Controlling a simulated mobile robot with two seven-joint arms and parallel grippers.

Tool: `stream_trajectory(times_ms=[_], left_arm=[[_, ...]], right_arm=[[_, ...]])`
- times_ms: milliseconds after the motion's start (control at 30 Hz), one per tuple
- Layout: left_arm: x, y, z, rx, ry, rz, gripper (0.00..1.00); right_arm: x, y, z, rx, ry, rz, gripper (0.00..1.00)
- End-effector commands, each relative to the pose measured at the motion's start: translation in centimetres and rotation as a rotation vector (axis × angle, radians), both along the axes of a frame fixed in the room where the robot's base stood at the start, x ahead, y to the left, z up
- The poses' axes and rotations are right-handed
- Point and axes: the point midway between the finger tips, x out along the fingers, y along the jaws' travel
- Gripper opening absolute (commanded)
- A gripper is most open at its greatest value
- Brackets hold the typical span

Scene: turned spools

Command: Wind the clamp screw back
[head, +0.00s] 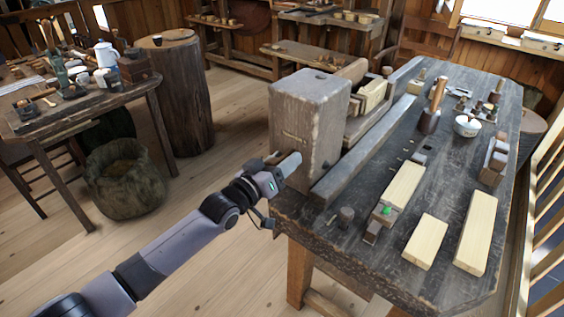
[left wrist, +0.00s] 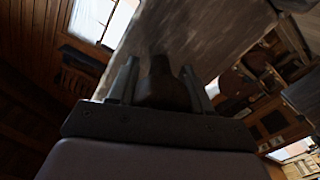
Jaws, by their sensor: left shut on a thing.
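A large weathered wooden block (head: 308,120) stands at the near left end of the dark workbench (head: 340,235). My left gripper (head: 283,162) is at the left face of this block. In the left wrist view the gripper (left wrist: 160,75) has a finger on each side of a brown wooden knob (left wrist: 163,90), which looks like the handle of the clamp screw. It is shut on this knob. The knob sits in front of a grey wooden surface, and the screw's shaft is hidden. My right gripper is in neither view.
On the bench lie pale wooden blanks (head: 475,232), a small holder with a green spot (head: 387,211), a white bowl (head: 467,126) and a wooden mallet (head: 431,118). A side table (head: 80,105), a stump (head: 178,100) and a sack (head: 124,180) stand left. Open floor lies between.

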Motion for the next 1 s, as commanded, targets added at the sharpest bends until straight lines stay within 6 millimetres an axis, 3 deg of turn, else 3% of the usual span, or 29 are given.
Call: stream_trajectory(times_ms=[433, 467, 533, 1000], left_arm=[[0.10, -0.18, 0.54, -0.015, -0.001, -0.002, 0.19], [0.10, -0.18, 0.54, -0.015, -0.001, -0.002, 0.53], [0.10, -0.17, 0.52, -0.014, -0.002, -0.001, 0.75], [-0.69, 0.50, 0.05, -0.009, 0.005, -0.001, 0.75]], right_arm=[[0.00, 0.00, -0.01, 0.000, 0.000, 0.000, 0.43], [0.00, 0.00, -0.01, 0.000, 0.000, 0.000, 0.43], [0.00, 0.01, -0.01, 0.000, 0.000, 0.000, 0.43], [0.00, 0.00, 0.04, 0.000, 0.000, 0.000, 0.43]])
